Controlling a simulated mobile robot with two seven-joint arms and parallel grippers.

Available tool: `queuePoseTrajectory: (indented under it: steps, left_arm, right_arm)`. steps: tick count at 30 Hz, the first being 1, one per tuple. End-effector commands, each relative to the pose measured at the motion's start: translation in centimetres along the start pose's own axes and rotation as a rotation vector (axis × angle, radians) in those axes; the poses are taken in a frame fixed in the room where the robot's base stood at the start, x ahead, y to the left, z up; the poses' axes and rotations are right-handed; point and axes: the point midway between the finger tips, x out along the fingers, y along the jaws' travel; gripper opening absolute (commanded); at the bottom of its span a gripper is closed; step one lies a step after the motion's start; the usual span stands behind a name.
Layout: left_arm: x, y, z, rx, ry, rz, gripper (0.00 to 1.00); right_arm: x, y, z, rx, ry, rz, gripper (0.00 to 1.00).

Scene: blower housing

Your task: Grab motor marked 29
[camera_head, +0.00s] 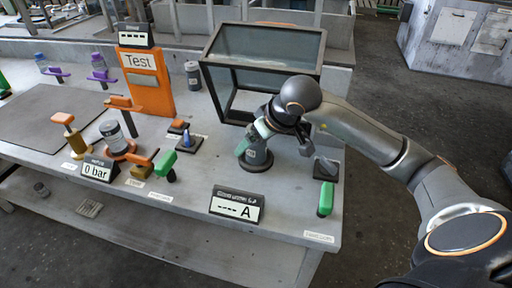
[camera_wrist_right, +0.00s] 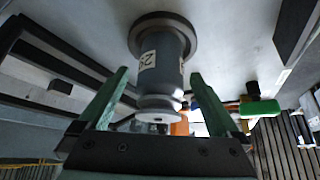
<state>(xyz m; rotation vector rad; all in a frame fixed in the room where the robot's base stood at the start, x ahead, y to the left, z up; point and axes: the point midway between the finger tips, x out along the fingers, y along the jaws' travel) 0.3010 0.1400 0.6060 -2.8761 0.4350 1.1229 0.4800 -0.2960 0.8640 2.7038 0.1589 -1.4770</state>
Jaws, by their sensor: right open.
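The motor (camera_head: 259,158) is a dark grey cylinder with a wide round base, standing upright on the grey table in the head view. A white label is on its side. In the wrist view the motor (camera_wrist_right: 172,76) shows close up, its label turned sideways and partly readable, seemingly starting with a 2. My right gripper (camera_head: 253,139) is at the motor, its green fingers open. In the wrist view the right gripper (camera_wrist_right: 160,73) has one finger on each side of the motor, with visible gaps. My left gripper is not in view.
A dark-framed glass box (camera_head: 262,62) stands behind the motor. A display (camera_head: 237,204) reading A is in front, and a green-handled switch (camera_head: 326,198) is at the right. A blue cone (camera_head: 186,138) and an orange Test panel (camera_head: 146,82) are to the left.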

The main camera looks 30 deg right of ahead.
Motion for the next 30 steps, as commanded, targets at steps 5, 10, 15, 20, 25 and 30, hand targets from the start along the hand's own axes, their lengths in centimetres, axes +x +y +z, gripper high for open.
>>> queuePoseTrajectory:
  steps: [5,10,15,20,25,30]
  left_arm:
    - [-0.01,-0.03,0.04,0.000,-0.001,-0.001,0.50]
    - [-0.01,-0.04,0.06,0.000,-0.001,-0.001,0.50]
    - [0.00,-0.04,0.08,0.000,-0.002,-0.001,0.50]
    - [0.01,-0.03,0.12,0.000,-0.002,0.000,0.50]
    - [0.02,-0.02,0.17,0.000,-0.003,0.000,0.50]
    - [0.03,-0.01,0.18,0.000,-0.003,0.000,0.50]
  right_arm:
    - [-0.04,0.00,0.00,0.000,0.000,0.000,0.82]
    - [-0.05,0.00,0.00,0.000,0.000,0.000,0.63]
    - [-0.06,0.00,-0.01,0.000,0.000,0.000,0.43]
    - [-0.07,0.00,-0.01,0.000,0.000,0.000,0.25]
    - [-0.07,0.00,-0.01,0.000,0.001,0.000,0.06]
    - [-0.07,0.00,-0.02,0.000,0.001,0.000,0.00]
